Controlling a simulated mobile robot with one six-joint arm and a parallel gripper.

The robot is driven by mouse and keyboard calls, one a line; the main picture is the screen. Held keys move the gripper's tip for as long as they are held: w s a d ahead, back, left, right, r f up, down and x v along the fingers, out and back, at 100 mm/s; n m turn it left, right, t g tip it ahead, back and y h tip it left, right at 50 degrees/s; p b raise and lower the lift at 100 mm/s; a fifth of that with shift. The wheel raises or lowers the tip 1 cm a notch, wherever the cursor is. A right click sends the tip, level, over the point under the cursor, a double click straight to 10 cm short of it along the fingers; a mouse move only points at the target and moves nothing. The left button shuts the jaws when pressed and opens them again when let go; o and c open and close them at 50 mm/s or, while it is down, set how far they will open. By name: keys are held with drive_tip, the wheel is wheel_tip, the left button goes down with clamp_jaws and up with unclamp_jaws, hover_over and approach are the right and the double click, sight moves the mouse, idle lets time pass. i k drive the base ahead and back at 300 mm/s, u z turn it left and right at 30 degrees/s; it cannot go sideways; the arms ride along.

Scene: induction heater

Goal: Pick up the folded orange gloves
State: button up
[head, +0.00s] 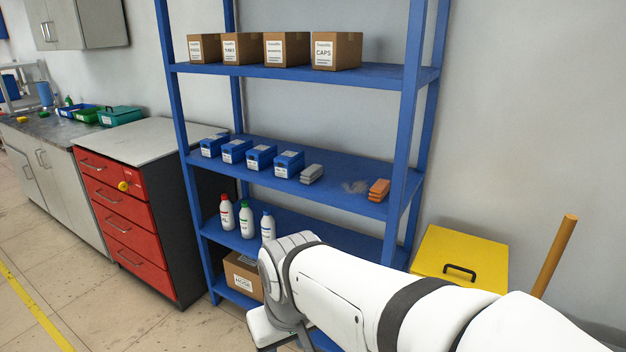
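The folded orange gloves (379,190) lie as a small stacked bundle near the right end of the middle shelf, close to its front edge. My white arm reaches in from the lower right, below and in front of that shelf. Its wrist end is near the bottom middle of the head view, lower than the gloves and to their left, apart from them. My gripper's fingers are not visible; only part of the wrist shows at the bottom edge.
The blue shelf unit (340,163) has uprights on both sides. Beside the gloves lie a clear crumpled item (355,187) and grey folded items (312,174). Blue boxes (261,157) stand further left. Bottles (246,219) stand below. A yellow bin (462,255) stands at right.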

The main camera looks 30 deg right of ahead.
sight(380, 189)
drive_tip(key=z, duration=0.75)
drive_tip(key=i, duration=1)
drive_tip(key=z, duration=0.55)
drive_tip(key=k, duration=0.85)
drive_tip(key=z, duration=0.15)
drive_tip(key=i, duration=0.9)
drive_tip(key=u, duration=0.1)
